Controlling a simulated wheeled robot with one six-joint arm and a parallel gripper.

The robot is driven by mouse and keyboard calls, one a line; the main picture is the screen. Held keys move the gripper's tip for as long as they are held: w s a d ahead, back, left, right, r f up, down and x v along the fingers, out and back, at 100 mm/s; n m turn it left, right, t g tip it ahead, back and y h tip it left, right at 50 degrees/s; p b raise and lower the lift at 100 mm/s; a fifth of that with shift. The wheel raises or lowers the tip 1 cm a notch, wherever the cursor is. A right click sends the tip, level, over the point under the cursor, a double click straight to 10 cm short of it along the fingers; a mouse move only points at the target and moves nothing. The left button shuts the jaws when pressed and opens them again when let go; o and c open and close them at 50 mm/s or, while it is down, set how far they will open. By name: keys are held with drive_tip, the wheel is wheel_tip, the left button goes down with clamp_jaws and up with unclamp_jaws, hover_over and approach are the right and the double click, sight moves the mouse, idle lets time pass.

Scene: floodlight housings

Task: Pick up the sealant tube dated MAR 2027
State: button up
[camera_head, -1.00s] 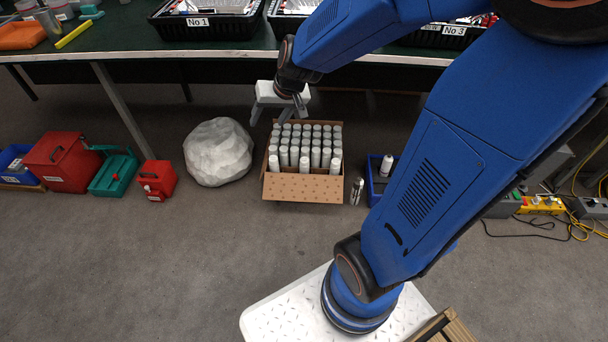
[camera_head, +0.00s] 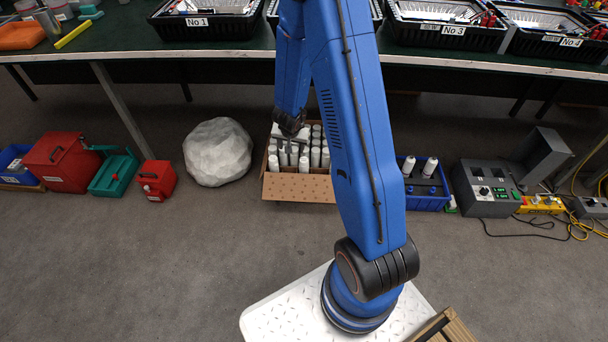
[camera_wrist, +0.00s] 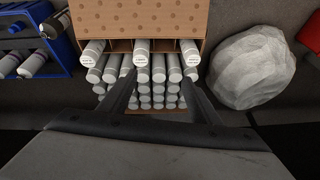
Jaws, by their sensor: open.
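The cardboard box (camera_head: 285,187) on the floor holds several white sealant tubes (camera_head: 304,162) standing in rows. In the wrist view the box front (camera_wrist: 150,18) is at the top. Three tubes along that side, a left one (camera_wrist: 93,50), a middle one (camera_wrist: 141,52) and a right one (camera_wrist: 190,52), stand taller and show small printed marks. No date is readable, so I cannot tell which is MAR 2027. My gripper (camera_wrist: 160,88) is open and empty above the tubes, its fingers on either side of the middle columns. In the head view my arm hides the box's right part.
A pale grey boulder (camera_head: 218,152) stands left of the box. A blue bin (camera_head: 428,201) with white-capped tubes is to the right, beside a grey control unit (camera_head: 487,190). The green table (camera_head: 130,45) with black crates overhangs behind. Open floor lies in front.

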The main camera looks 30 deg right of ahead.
drive_tip(key=h, duration=0.1)
approach(303, 165)
drive_tip(key=shift+m+g, duration=0.3)
drive_tip(key=shift+g, duration=0.1)
drive_tip(key=x, duration=0.8)
drive_tip(key=shift+w+f, duration=0.2)
drive_tip(key=shift+w, duration=0.25)
drive_tip(key=shift+x, duration=2.95)
drive_tip(key=shift+w+d, duration=0.1)
drive_tip(key=shift+d, duration=0.05)
drive_tip(key=shift+c, duration=0.3)
drive_tip(key=c, duration=1.3)
drive_tip(key=shift+r, duration=0.15)
drive_tip(key=shift+c, duration=0.2)
